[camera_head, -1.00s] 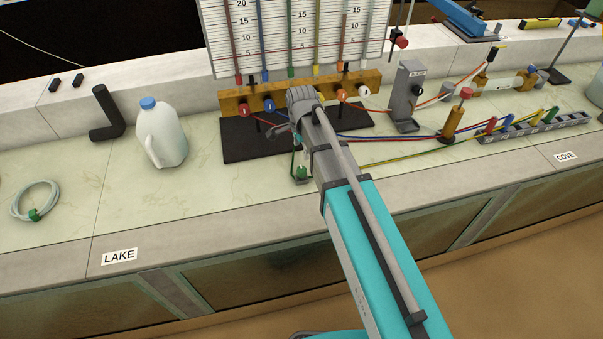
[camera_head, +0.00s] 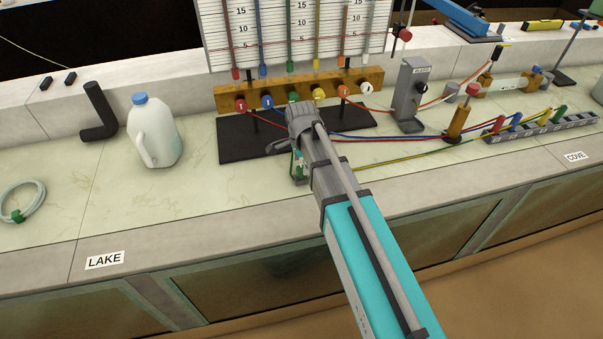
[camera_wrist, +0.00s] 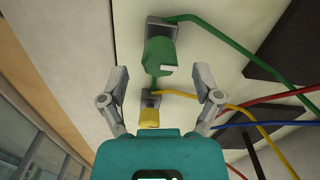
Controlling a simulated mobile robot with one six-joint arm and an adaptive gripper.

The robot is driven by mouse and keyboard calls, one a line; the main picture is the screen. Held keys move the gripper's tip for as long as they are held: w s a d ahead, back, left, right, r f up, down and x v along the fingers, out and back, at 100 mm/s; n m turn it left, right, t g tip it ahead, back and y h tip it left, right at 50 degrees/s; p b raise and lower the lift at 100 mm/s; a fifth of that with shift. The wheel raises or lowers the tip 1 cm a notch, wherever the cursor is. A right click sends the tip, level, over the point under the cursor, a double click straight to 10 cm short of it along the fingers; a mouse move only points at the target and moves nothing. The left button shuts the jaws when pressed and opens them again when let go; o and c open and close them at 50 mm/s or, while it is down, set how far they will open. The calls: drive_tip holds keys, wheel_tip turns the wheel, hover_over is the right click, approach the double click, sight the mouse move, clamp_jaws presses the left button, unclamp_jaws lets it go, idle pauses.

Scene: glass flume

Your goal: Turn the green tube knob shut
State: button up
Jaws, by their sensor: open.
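A green knob (camera_wrist: 160,56) with a white mark shows in the wrist view, on a grey fitting with a green tube leading off to the right. My gripper (camera_wrist: 161,82) is open, one finger on each side just below the knob in the picture, with no contact visible. In the head view my gripper (camera_head: 292,148) is over the bench in front of the wooden manifold. A small green part (camera_head: 298,165) shows beside it, partly hidden. A yellow knob (camera_wrist: 148,117) on a similar fitting lies between the fingers, nearer my palm.
The wooden manifold (camera_head: 222,98) with coloured knobs stands behind my gripper on a black base (camera_head: 240,149). Red, blue and yellow tubes (camera_head: 400,152) run right across the bench. A white jug (camera_head: 155,135) stands to the left.

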drive_tip(key=shift+f+b, duration=0.85)
drive_tip(key=shift+f, duration=0.3)
drive_tip(key=c, duration=1.1)
